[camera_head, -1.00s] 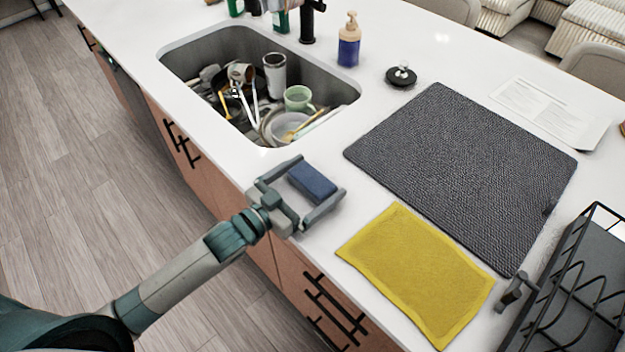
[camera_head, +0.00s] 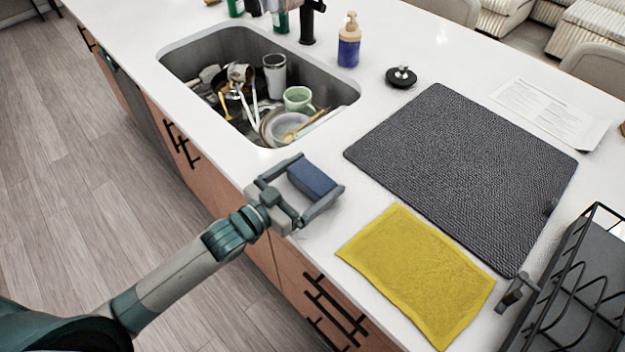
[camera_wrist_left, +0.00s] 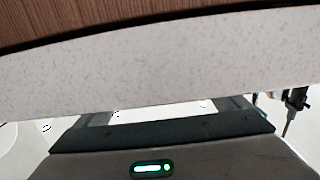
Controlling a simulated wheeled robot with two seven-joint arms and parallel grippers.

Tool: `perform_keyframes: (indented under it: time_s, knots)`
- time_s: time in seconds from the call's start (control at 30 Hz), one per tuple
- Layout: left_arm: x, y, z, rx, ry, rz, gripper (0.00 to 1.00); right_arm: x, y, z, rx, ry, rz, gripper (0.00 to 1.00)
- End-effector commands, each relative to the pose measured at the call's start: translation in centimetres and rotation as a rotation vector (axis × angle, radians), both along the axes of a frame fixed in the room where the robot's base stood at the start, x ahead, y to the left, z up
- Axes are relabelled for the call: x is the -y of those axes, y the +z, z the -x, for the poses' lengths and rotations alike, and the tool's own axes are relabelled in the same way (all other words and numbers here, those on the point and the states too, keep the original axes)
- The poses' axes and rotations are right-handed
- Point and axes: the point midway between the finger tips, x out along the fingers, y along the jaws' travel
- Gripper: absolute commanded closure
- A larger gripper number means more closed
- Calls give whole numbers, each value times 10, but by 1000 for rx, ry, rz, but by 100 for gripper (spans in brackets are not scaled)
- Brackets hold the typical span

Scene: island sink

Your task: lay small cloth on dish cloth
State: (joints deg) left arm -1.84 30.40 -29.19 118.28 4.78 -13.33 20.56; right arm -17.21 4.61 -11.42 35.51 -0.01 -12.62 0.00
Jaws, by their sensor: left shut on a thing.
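My left gripper (camera_head: 316,177) is shut on a small blue block-like piece (camera_head: 311,178), held over the counter's front edge, right of the sink. It may be the small cloth in a folded shape. A flat yellow cloth (camera_head: 415,272) lies on the counter to the right of my gripper, apart from it. A large dark grey textured mat (camera_head: 460,170) lies behind the yellow cloth. I cannot tell for sure which of these the task calls the dish cloth. The left wrist view shows the white counter edge (camera_wrist_left: 160,70) close up; the blue piece is not clear there.
The sink (camera_head: 345,88) holds several dishes and utensils. A soap bottle (camera_head: 349,45) and a black stopper (camera_head: 401,77) stand behind it. A black wire rack (camera_head: 575,290) stands at the right. A paper sheet (camera_head: 550,112) lies behind the mat. Bare counter lies between gripper and mat.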

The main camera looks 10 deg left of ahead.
Motion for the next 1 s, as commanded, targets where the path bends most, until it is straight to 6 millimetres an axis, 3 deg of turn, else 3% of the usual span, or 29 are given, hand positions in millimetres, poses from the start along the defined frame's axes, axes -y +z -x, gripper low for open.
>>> perform_keyframes:
  time_s: [0.2,0.73,0.8,1.0]
  knots:
    - [0,32,0,7,-2,1,32,-3,-10,0,0,-1,-3,100]
    - [13,86,96,3,-1,3,32,-3,-26,-1,1,0,-3,100]
    - [13,94,99,-3,0,1,32,-3,-11,-1,2,0,-2,100]
    - [15,98,111,-1,0,0,32,0,2,-1,1,1,0,100]
